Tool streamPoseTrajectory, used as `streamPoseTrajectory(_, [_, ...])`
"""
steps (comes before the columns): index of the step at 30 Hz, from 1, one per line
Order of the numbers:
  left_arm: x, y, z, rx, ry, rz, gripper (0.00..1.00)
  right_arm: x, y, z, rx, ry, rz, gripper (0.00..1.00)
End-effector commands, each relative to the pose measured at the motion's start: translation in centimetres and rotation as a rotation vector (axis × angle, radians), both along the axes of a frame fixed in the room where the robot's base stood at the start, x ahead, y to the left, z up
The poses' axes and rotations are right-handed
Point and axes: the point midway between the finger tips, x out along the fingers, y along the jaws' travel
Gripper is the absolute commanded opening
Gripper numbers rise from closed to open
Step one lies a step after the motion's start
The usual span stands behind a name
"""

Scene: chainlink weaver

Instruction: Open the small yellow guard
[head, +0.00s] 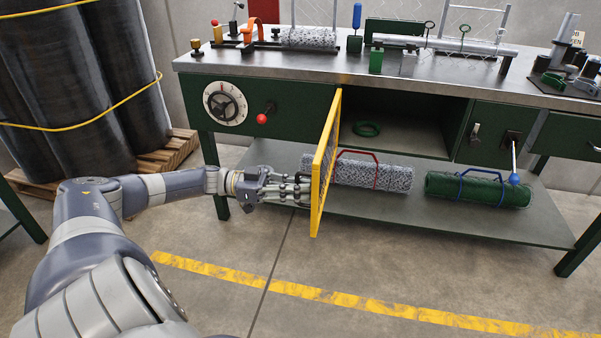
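The small yellow guard (319,185) is a mesh panel in a yellow frame, hinged near the left side of an open cabinet bay. It stands swung out toward me, seen nearly edge-on. The bay (400,130) behind it is open to view. My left gripper (303,190) is at the guard's left face, close to its outer lower part. Its fingers point right, toward the panel. Whether they touch the guard, and how far apart the fingertips are, I cannot tell. My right gripper is not in view.
A grey mesh roll (395,178) and a green roll (460,190) lie on the lower shelf (400,215). A green wire coil (366,129) lies in the bay. A red-knobbed lever (262,119) and dial (225,104) are left of the guard. The floor in front is clear.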

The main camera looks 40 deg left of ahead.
Motion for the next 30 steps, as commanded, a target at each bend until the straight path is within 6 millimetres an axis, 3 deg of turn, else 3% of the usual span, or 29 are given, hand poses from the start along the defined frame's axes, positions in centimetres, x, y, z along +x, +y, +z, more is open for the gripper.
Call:
streamPoseTrajectory(2, [0.0,0.0,0.0,0.000,0.000,-0.001,0.28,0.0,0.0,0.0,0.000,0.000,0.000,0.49])
streamPoseTrajectory(14, [-0.2,0.4,-0.1,0.002,0.000,0.002,0.28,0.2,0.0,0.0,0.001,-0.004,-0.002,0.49])
streamPoseTrajectory(30, [-6.0,8.4,-0.1,0.002,0.000,0.004,0.28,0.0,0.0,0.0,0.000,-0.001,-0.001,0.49])
